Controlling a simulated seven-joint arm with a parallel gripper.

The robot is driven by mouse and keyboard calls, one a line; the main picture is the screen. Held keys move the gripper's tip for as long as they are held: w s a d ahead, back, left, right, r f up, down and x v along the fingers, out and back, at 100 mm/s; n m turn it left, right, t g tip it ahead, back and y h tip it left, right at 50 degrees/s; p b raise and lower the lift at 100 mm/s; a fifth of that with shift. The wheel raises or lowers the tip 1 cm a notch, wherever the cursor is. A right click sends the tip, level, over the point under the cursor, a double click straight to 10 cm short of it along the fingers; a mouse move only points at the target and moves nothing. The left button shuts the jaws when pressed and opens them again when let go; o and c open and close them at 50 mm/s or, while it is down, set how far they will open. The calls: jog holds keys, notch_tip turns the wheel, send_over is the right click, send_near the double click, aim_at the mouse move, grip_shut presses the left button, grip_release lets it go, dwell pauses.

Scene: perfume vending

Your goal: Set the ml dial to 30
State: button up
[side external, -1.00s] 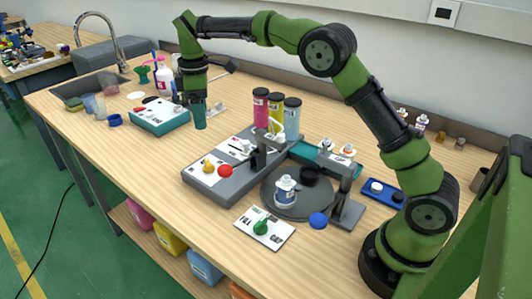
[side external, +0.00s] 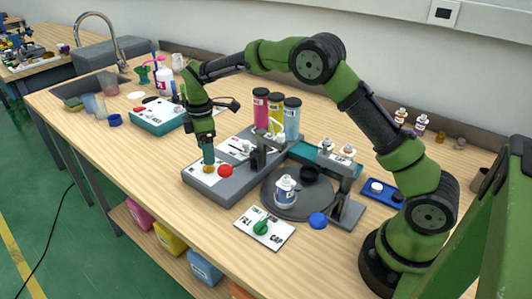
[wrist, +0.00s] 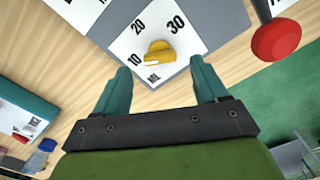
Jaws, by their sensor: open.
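The ml dial is a yellow knob (wrist: 159,52) on a white plate (wrist: 188,50) marked 10, 20, 30 and ML in the wrist view. The knob's bar lies roughly crosswise, with its left end near the 10; I cannot tell for sure which end is the pointer. In the side view the knob (side external: 209,169) is at the front left of the grey dispenser base, mostly covered by my gripper. My gripper (wrist: 160,70) is open with teal fingers on either side of and just short of the knob. It points down over it in the side view (side external: 208,161).
A red button (side external: 225,171) stands just right of the dial; it also shows in the wrist view (wrist: 276,39). A black turntable (side external: 270,203) with a bottle, a white FILL/CAP plate (side external: 278,240) with a green knob, and pink, yellow and blue cylinders (side external: 276,115) are near.

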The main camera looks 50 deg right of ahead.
jog(key=shift+f, duration=1.75)
jog(key=c, duration=1.1)
jog(key=shift+o, duration=0.2)
